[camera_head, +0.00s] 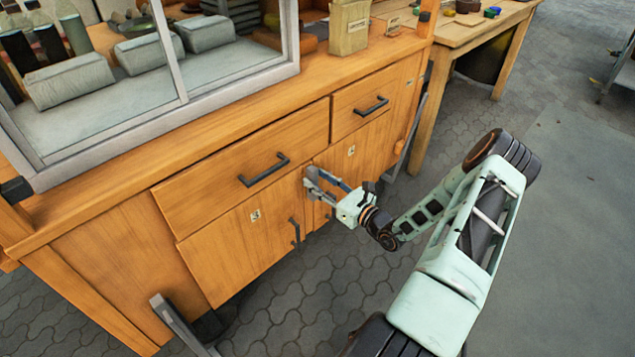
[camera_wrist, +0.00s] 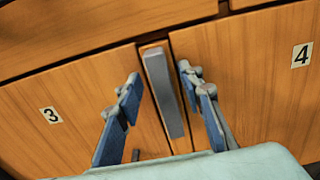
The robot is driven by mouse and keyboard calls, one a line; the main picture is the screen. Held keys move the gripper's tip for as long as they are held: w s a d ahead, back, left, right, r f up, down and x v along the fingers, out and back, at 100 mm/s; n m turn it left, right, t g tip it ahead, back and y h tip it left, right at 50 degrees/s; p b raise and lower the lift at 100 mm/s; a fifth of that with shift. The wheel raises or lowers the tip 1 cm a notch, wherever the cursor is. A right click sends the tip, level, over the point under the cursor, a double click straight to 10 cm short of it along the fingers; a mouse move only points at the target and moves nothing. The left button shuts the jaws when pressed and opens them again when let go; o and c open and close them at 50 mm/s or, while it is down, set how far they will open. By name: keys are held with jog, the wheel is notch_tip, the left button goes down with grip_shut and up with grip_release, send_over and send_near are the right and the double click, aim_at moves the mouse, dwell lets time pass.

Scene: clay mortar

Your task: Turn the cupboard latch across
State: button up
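The cupboard latch (camera_wrist: 165,92) is a grey bar in the wrist view. It lies lengthwise along the narrow wooden strip between door 3 (camera_wrist: 85,115) and door 4 (camera_wrist: 265,75). My gripper (camera_wrist: 160,80) is open, with one blue-grey finger on each side of the latch. In the head view my gripper (camera_head: 312,180) is at the cupboard front, below the drawers, and the latch is hard to tell from the fingers.
Two drawers with dark handles, the left drawer (camera_head: 245,165) and the right drawer (camera_head: 362,105), are above the doors. A dark door handle (camera_head: 295,232) is left of and below my gripper. A glass case (camera_head: 150,90) stands on the cupboard top. Paved floor (camera_head: 300,300) is open in front.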

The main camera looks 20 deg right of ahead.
jog(key=shift+w, duration=0.25)
grip_shut()
